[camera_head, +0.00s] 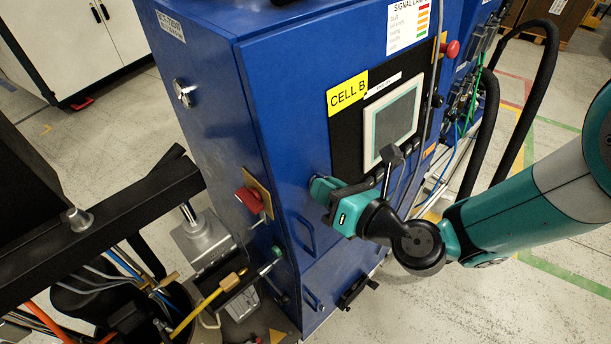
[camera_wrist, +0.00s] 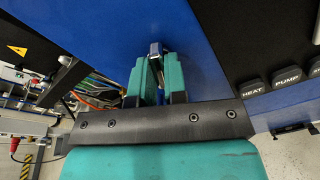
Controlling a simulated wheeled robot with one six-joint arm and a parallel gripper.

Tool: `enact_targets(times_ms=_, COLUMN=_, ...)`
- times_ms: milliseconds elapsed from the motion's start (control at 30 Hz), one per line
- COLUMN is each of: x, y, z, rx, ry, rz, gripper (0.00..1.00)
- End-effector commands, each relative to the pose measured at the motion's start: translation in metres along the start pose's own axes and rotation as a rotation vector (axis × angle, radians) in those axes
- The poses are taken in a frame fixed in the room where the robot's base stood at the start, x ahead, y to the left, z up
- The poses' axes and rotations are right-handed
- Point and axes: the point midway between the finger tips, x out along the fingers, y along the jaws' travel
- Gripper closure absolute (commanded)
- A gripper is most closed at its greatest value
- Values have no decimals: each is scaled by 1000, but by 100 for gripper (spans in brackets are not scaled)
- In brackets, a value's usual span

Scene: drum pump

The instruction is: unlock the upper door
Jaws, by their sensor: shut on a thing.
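The blue cabinet's front carries the upper door (camera_head: 275,120), which looks shut, with a bar handle (camera_head: 306,235) low on it. My gripper (camera_head: 318,188) is at the door's face, left of the black control panel. In the wrist view its two teal fingers (camera_wrist: 156,68) are shut on a small grey metal piece (camera_wrist: 156,48), which looks like a key or lock knob. The piece stands against the blue door face (camera_wrist: 205,50). The fingers hide most of it, so I cannot tell how it is turned.
A screen (camera_head: 393,122) and a row of black buttons (camera_wrist: 287,80) sit right of my gripper. A red rotary switch (camera_head: 249,200) is on the cabinet's left side. A lower handle (camera_head: 312,300) is below. Pipes and hoses (camera_head: 205,305) crowd the lower left.

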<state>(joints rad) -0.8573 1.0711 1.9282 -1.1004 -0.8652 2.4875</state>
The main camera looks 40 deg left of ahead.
Motion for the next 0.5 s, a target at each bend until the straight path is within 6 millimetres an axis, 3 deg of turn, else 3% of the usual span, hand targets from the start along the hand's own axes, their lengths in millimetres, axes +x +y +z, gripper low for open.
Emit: enact_targets(times_ms=500, x=0, y=0, z=2, rx=229, ry=-3, rz=0, gripper=100)
